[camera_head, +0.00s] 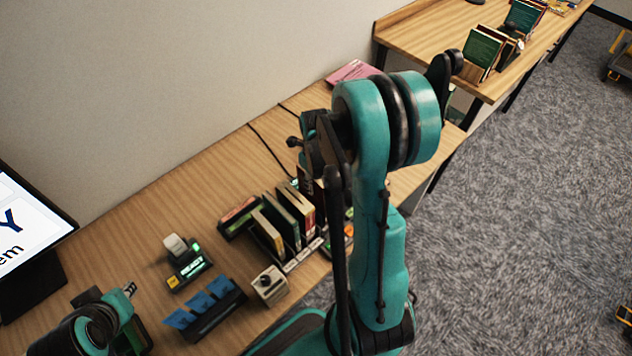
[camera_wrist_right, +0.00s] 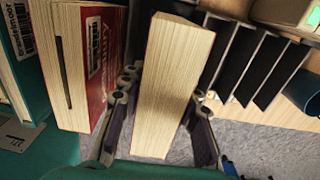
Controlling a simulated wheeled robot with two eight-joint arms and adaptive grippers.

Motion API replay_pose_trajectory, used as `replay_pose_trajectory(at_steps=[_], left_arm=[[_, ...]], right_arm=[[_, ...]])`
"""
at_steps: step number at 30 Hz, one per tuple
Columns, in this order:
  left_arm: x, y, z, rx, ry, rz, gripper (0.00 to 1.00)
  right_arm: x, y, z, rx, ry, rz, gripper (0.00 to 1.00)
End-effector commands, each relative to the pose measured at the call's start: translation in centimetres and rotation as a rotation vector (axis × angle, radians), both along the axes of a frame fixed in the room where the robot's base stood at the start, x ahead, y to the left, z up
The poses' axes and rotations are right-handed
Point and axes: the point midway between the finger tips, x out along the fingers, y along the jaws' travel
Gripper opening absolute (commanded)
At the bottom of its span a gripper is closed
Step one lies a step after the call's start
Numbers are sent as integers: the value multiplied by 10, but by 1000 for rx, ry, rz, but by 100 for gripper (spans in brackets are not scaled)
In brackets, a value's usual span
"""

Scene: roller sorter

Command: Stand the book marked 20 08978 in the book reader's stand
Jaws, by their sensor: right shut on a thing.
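My right gripper (camera_wrist_right: 163,105) is shut on a thick book (camera_wrist_right: 170,85), whose cream page edges face the wrist camera. No mark 20 08978 is readable on it. In the head view my right gripper (camera_head: 312,172) is mostly hidden by my arm, just beyond a row of upright books (camera_head: 285,222). A red book (camera_wrist_right: 90,60) with a barcode label stands left of the held book in the right wrist view. A small reader device (camera_head: 187,262) with a lit green display stands on the table. My left gripper (camera_head: 128,300) is at the lower left, its jaws unclear.
Black slot dividers (camera_wrist_right: 240,65) stand right of the held book. A holder with blue cards (camera_head: 205,308), a small beige box (camera_head: 270,284) and a monitor (camera_head: 30,230) stand on the table. Another table (camera_head: 425,40) with books stands farther back.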

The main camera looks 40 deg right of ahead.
Motion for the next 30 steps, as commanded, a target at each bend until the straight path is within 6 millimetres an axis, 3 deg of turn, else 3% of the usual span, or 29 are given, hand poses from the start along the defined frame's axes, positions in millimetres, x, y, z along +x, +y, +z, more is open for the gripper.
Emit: replay_pose_trajectory(at_steps=[24,25,27,30], left_arm=[[0,0,-13,0,0,0,21],[0,0,-12,0,0,0,21],[0,0,-12,0,0,0,21],[0,0,-11,0,0,0,21]], right_arm=[[0,0,-12,0,0,0,0],[0,0,-12,0,0,0,40],[0,0,-11,0,0,0,56],[0,0,-11,0,0,0,56]])
